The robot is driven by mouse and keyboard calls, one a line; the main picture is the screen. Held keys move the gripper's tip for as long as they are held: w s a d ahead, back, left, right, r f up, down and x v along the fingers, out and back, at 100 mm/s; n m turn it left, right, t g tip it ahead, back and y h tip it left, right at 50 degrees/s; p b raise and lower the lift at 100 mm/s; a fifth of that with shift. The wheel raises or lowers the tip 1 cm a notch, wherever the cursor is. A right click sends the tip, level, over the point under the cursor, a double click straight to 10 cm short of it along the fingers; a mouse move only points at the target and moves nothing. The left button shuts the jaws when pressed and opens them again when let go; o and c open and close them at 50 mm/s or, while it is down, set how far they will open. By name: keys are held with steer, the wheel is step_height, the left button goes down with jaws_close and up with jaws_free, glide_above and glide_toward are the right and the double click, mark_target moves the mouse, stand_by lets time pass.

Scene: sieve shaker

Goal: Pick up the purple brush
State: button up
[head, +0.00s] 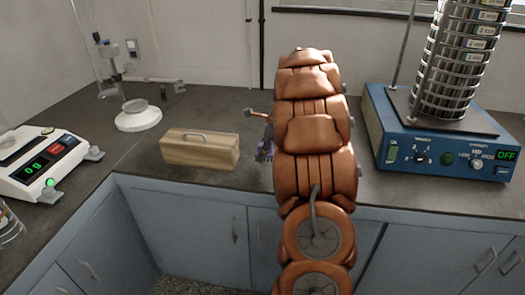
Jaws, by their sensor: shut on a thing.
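My gripper (267,137) is mostly hidden behind my orange arm, at the arm's left edge above the dark countertop. It is shut on the purple brush (263,155). Only small purple patches of the brush show beside the arm, low and close to the counter. A short brown piece sticks out to the left above them, and I cannot tell whether it belongs to the brush. The fingertips and the rest of the brush are too small and covered to make out.
A wooden block with a metal handle (200,149) stands just left of the gripper. A blue sieve shaker (437,150) with stacked sieves (462,62) is at right. A white balance (42,162) and a stand with a white dish (138,117) are at left.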

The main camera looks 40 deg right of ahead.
steer(key=s+a, duration=0.3)
steer(key=s+a+r, duration=0.1)
steer(key=s+a, duration=0.2)
steer(key=a, duration=0.1)
steer(key=s+a+b, duration=0.1)
steer(key=s+a, duration=0.2)
steer(key=shift+s+a+r, duration=0.2)
steer(key=shift+s+a, duration=0.05)
steer(key=shift+a, duration=0.15)
steer(key=o, duration=0.6)
steer(key=shift+c, duration=0.2)
steer(key=c, duration=0.4)
